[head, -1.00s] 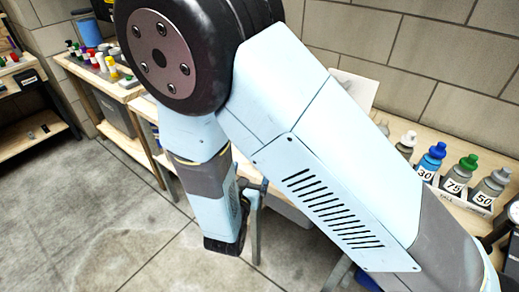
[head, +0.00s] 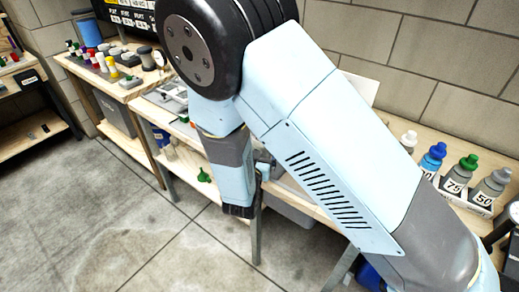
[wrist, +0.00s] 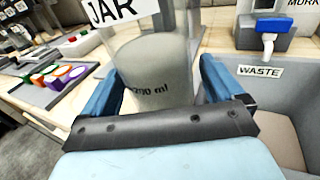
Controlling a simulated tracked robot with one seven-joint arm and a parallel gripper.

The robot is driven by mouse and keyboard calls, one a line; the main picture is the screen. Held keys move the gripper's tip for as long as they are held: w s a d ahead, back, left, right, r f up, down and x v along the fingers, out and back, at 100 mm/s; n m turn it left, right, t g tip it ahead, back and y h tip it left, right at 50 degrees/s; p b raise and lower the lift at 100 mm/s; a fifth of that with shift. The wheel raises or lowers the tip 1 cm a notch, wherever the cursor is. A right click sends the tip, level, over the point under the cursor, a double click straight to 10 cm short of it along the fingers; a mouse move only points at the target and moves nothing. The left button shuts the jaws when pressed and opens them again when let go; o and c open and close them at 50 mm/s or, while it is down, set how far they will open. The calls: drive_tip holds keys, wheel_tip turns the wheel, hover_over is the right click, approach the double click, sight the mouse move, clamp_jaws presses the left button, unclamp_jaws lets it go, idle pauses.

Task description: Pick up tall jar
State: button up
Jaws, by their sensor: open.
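A grey, partly clear jar (wrist: 155,72) marked "700 ml" stands in the wrist view, beyond the front edge of my gripper. Its upper part is behind a white "JAR" label (wrist: 115,10) and out of frame. My gripper (wrist: 155,92) is open, with one blue finger on each side of the jar. Gaps seem to show between fingers and jar, but contact cannot be told for sure. In the head view my arm covers this part of the bench, and neither the fingers nor the jar can be made out.
A grey waste bin (wrist: 272,105) with a "WASTE" label is close on the right. Numbered bottles (head: 432,158) stand along the bench at the right of the head view. A green funnel (head: 204,175) sits on a lower shelf.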

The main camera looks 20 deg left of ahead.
drive_tip(key=c, duration=1.3)
